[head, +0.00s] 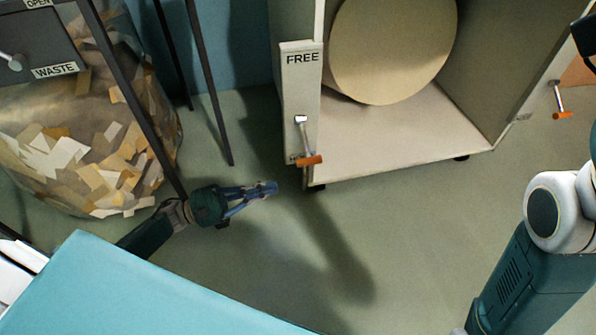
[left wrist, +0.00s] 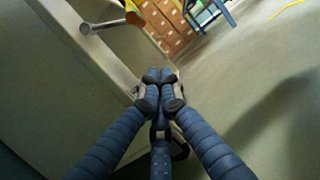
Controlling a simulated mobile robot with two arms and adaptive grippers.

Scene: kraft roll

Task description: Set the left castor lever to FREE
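The left castor lever (head: 306,138) is a metal arm with an orange grip on the cart's pale left post. It hangs downward, tilted slightly right, its grip over a lower label that is mostly hidden. The FREE label (head: 302,58) is above the pivot. The lever also shows at the top of the left wrist view (left wrist: 108,23). My left gripper (head: 268,188) is below and left of the grip, apart from it; its blue fingers meet at the tips (left wrist: 160,75), with nothing seen between them. At the right edge, dark parts probably belong to my right gripper (head: 584,42), cut off by the frame.
The cart holds a big kraft roll (head: 392,48). A second orange-tipped lever (head: 560,100) is on its right post. A waste bag (head: 85,150) with paper scraps and dark frame legs stands left. A blue surface (head: 150,290) fills the front left.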

